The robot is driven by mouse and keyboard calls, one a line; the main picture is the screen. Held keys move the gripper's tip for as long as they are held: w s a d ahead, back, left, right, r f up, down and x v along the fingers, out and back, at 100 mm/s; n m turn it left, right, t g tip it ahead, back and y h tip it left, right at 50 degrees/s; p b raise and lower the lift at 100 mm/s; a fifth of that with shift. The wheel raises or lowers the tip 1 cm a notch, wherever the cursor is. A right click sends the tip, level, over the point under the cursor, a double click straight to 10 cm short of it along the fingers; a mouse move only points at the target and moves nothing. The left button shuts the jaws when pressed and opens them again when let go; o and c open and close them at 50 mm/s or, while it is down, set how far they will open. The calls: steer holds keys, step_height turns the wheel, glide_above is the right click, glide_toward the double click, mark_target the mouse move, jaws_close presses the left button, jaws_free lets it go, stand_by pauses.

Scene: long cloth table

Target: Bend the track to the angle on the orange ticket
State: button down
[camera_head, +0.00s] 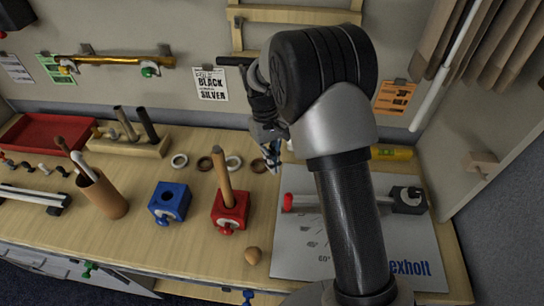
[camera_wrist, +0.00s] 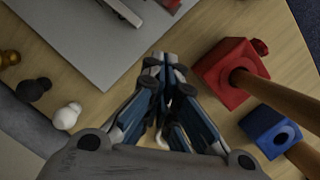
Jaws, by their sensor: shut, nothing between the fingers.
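The orange ticket (camera_head: 393,97) hangs on the back wall behind my arm; its writing is too small to read. The track (camera_head: 305,199) lies on a pale printed mat (camera_head: 300,262), with a red end (camera_head: 287,202) at left and a black block (camera_head: 408,200) at right. My arm hides its middle. Angle marks, one reading 60°, are printed on the mat. In the wrist view, part of the track (camera_wrist: 122,10) shows at the top. My gripper (camera_head: 272,163) is shut and empty, left of and behind the track; its fingertips (camera_wrist: 165,62) are together in the wrist view.
A red block (camera_head: 230,212) with an upright wooden rod and a blue block (camera_head: 170,202) stand left of the mat. Several rings lie behind them.

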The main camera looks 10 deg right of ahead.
steer(key=s+d+f+b, duration=0.1)
steer(key=s+f, duration=0.4)
steer(key=shift+d+b, duration=0.25)
steer(key=shift+b, duration=0.15)
steer(key=shift+s+r, duration=0.1)
